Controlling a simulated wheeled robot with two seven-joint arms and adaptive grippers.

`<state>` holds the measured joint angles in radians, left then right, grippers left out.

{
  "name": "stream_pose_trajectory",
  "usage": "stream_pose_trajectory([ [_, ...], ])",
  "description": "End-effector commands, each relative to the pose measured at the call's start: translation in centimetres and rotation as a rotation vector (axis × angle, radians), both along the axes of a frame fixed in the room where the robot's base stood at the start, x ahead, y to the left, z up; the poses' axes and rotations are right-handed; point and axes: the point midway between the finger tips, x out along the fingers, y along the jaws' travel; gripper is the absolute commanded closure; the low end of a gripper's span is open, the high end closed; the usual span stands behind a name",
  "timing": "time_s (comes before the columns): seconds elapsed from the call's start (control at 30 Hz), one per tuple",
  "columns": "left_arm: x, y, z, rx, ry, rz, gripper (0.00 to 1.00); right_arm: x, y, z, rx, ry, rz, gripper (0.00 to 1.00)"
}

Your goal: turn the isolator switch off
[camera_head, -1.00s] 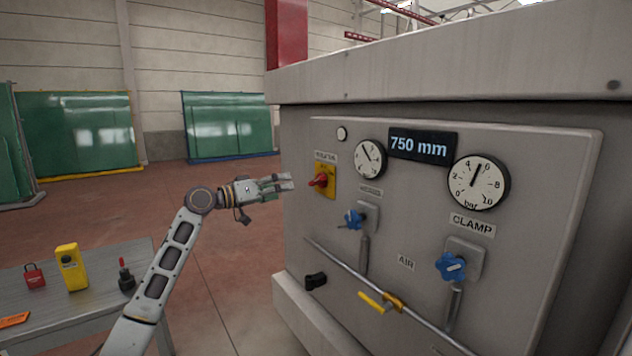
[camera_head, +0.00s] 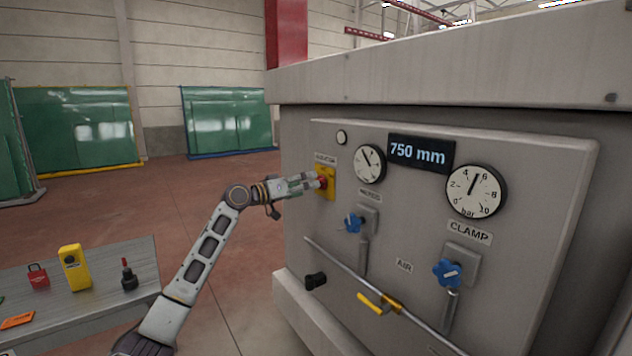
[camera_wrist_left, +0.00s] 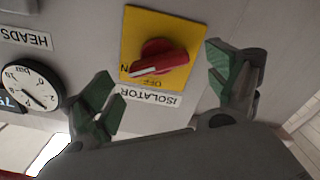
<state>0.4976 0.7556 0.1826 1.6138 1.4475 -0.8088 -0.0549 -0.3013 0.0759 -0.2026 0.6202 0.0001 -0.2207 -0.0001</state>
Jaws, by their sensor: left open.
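The isolator switch is a red rotary knob (camera_wrist_left: 160,60) on a yellow plate (camera_wrist_left: 185,28) on the machine's grey panel. In the left wrist view it appears upside down, above an ISOLATOR label (camera_wrist_left: 150,97). In the head view the yellow plate (camera_head: 331,180) is at the panel's left edge, with the red knob (camera_head: 322,182) partly covered by my fingers. My left gripper (camera_head: 312,182) is open, its green-padded fingers (camera_wrist_left: 165,92) on either side of the knob. I see no clear contact. My right gripper is not in view.
Right of the switch are gauges (camera_head: 475,190), a 750 mm display (camera_head: 420,151), blue valve knobs (camera_head: 447,273) and a yellow-handled pipe valve (camera_head: 376,303). A grey table (camera_head: 100,305) at lower left holds a red padlock (camera_head: 38,279) and a yellow device (camera_head: 75,270).

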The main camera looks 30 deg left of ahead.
Motion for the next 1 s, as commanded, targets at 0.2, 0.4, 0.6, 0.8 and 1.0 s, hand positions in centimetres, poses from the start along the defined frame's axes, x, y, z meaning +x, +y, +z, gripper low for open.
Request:
stream_pose_trajectory([
  [0.2, 1.9, -0.9, 0.2, -0.001, -0.001, -0.002, 0.11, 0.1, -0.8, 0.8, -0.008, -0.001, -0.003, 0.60],
  [0.4, 3.3, -1.4, 0.2, -0.001, -0.001, 0.000, 0.11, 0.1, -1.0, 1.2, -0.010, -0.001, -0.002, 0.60],
  [0.6, 3.9, -1.7, 0.0, 0.001, 0.000, 0.000, 0.11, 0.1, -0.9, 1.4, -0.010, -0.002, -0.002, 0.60],
  [0.8, 4.0, -1.7, 0.0, 0.001, 0.000, -0.001, 0.11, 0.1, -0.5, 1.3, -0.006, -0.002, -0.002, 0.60],
  [1.0, 3.9, -1.7, 0.0, 0.001, 0.000, -0.001, 0.24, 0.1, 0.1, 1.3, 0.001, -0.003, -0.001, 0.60],
])
